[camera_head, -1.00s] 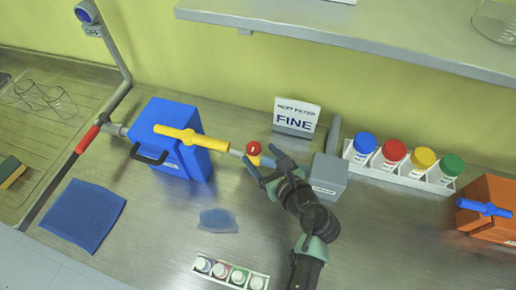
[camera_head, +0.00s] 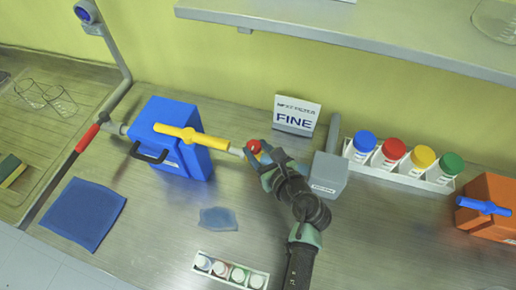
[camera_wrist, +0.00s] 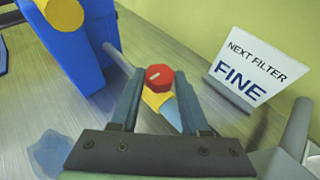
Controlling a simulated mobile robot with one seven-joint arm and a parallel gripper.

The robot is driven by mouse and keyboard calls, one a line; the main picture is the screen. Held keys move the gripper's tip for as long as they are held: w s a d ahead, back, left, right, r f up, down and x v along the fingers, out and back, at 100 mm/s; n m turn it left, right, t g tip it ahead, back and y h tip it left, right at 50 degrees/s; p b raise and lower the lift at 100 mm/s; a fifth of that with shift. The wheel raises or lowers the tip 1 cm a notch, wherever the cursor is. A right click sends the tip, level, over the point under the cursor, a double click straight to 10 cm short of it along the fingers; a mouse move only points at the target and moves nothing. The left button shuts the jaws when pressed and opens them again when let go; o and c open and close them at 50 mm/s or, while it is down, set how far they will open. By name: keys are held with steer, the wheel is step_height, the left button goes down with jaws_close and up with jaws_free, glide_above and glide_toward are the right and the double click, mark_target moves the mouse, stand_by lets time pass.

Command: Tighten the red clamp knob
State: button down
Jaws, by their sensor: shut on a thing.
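The red clamp knob (camera_head: 254,147) is at the right end of the pipe coming out of the blue box. In the wrist view the red knob (camera_wrist: 159,77) shows a pale mark on its top and sits above a yellow clamp body (camera_wrist: 156,99). My gripper (camera_head: 260,158) is at the knob, with its fingers on either side. In the wrist view my gripper (camera_wrist: 158,84) is shut on the knob between its two fingertips. The fingers hide part of the clamp and pipe joint.
The blue box (camera_head: 160,113) with a yellow handle (camera_head: 180,134) stands to the left. A grey block (camera_head: 330,172) stands close on the right. A "NEXT FILTER FINE" sign (camera_head: 296,116) is behind. A rack of small bottles (camera_head: 231,271) and a blue puddle-like patch (camera_head: 218,218) lie in front.

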steer(key=shift+a+r+p, duration=0.1)
steer(key=shift+p, duration=0.4)
